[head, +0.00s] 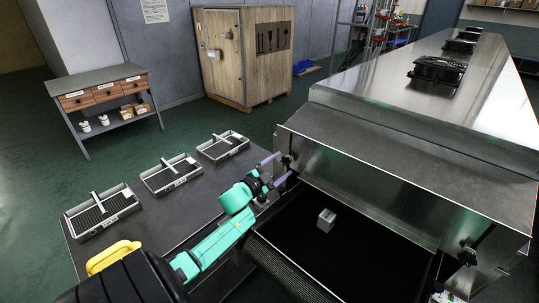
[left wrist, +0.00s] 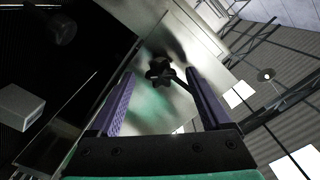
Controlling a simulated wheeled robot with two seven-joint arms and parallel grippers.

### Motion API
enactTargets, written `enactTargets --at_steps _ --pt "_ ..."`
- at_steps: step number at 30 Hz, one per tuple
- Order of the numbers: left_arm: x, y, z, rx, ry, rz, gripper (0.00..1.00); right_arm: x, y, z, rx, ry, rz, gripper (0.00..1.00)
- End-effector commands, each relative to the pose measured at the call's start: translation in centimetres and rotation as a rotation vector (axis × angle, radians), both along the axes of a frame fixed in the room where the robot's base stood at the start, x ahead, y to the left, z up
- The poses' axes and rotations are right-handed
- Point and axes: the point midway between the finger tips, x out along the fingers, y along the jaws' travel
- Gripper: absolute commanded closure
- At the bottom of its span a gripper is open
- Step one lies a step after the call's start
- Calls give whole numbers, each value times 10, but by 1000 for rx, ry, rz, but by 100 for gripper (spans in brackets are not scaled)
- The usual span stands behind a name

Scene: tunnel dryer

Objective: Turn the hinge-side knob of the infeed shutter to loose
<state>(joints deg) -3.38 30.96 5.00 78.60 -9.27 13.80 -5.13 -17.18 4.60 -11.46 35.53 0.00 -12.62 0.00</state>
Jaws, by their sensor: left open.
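The infeed shutter (head: 370,200) is a steel panel across the mouth of the dryer. A black lobed knob (head: 289,161) sits at its left end, and another dark knob (head: 467,257) sits at the right end. Which is the hinge side I cannot tell. My left gripper (head: 279,168) is open at the left knob, its purple fingers pointing toward it. In the left wrist view the knob (left wrist: 160,72) appears between the open fingertips (left wrist: 159,74), against shiny steel. I see no clear contact. My right gripper is not in view.
A grey block (head: 326,220) lies on the dark belt below the shutter. Several trays, one a near tray (head: 103,211), stand on the dark table to the left. The steel dryer top (head: 435,95) extends to the back right. A wooden crate (head: 245,55) stands behind.

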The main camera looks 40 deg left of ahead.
Motion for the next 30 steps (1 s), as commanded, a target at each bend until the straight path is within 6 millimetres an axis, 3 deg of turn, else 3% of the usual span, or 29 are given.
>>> enactTargets --at_steps 5,15,20,30 --pt "-35 -1 -3 0 4 0 18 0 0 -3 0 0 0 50" --pt "-123 -3 -2 0 3 0 18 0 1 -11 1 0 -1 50" --pt "-138 -3 0 1 1 1 18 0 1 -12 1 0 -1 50" --pt "-139 -3 0 1 0 0 18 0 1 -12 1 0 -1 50"
